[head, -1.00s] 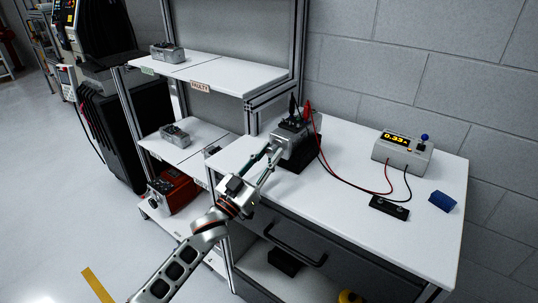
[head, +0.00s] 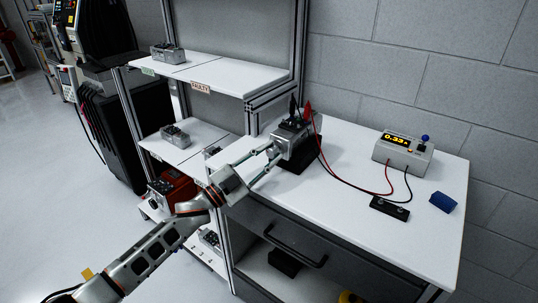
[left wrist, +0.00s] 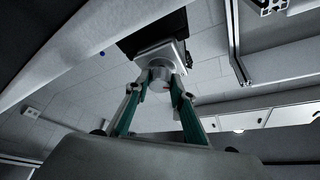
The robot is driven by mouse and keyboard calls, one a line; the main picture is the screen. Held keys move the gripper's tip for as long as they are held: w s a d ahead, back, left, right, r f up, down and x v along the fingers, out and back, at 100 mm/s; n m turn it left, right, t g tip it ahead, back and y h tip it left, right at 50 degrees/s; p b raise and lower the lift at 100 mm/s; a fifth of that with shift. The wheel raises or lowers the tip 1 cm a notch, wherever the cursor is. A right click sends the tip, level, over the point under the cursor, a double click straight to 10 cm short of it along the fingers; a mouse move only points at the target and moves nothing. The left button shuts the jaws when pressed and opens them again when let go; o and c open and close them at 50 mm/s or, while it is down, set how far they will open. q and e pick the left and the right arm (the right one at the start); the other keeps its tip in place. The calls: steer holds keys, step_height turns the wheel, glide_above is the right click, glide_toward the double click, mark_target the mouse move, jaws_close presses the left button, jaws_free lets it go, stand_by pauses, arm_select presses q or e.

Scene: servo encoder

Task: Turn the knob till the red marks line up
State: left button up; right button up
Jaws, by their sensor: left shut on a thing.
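The servo (head: 294,142) is a grey metal unit on a black block on the white table, with a black and a red clip on its top. My left gripper (head: 266,158) reaches it from the front left. In the left wrist view, the fingers (left wrist: 162,82) are shut on the round grey knob (left wrist: 160,73), one on each side. A small reddish spot shows by the knob between the fingers, but I cannot tell how the red marks line up. In the head view the fingers hide the knob. My right gripper is in neither view.
A meter (head: 403,150) reading about 0.33 stands at the table's right, wired to a black terminal block (head: 390,208). A blue object (head: 443,202) lies near the right edge. A shelf rack (head: 215,74) with grey units stands left. The table's front middle is clear.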

arm_select(q)
steer(key=m, duration=0.2)
steer(key=m+g, duration=0.1)
steer(key=shift+a+r+m+g+p, duration=0.1)
steer(key=shift+r+m+g+p, duration=0.05)
steer(key=shift+m+g+p, duration=0.2)
steer(key=m+g+p, duration=0.1)
steer(key=m, duration=0.2)
steer(key=m+p, duration=0.2)
steer(key=m+g+y+p, duration=0.1)
steer(key=m+p, duration=0.1)
steer(key=m, duration=0.1)
steer(key=shift+r+g, duration=0.1)
steer(key=shift+g, duration=0.15)
steer(key=shift+m+y, duration=0.25)
steer(key=shift+y, duration=0.05)
steer(key=shift+m+p, duration=0.35)
steer(key=shift+m, duration=0.05)
steer(key=o, duration=0.9)
steer(key=shift+o, duration=1)
